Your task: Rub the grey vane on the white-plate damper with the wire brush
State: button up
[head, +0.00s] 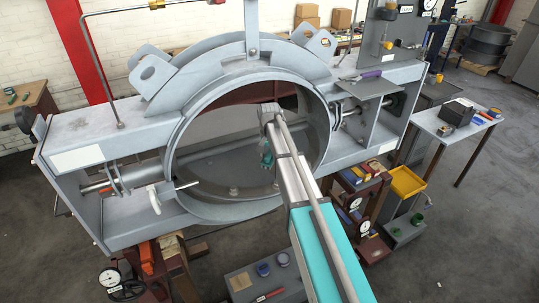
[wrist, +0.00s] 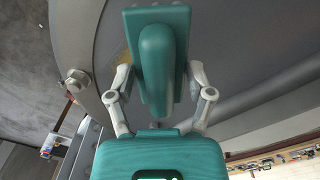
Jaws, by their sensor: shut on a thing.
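The damper (head: 165,110) is a large pale-grey ring in a box frame, with a white plate (head: 78,159) on the frame's left front and another pale plate at right. The grey vane (head: 212,128) shows inside the ring, partly behind my arm. My gripper (head: 267,143) is inside the ring opening, in front of the vane. In the wrist view its fingers are shut on a teal block with a rounded grip, seemingly the wire brush (wrist: 157,60). Its bristles are hidden, so I cannot tell whether they touch the grey surface behind. A faint brownish patch shows beside the block.
A purple-handled tool (head: 370,75) lies on the frame's right shelf. A white pipe-like handle (head: 153,199) and shafts stick out at the left. A side table (head: 450,128) stands at right, a yellow bin (head: 407,182) below.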

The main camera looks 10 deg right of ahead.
jog(key=shift+r+p, duration=0.35)
jog(key=shift+r, duration=0.3)
jog(key=shift+r, duration=0.1)
jog(key=shift+r+p, duration=1.4)
jog(key=shift+p, duration=0.1)
jog(key=a, duration=0.2)
jog(key=a+f+b, duration=0.1)
jog(key=a, duration=0.2)
jog(key=shift+a+f, duration=0.1)
jog(key=shift+a, duration=0.2)
jog(key=shift+s, duration=0.2)
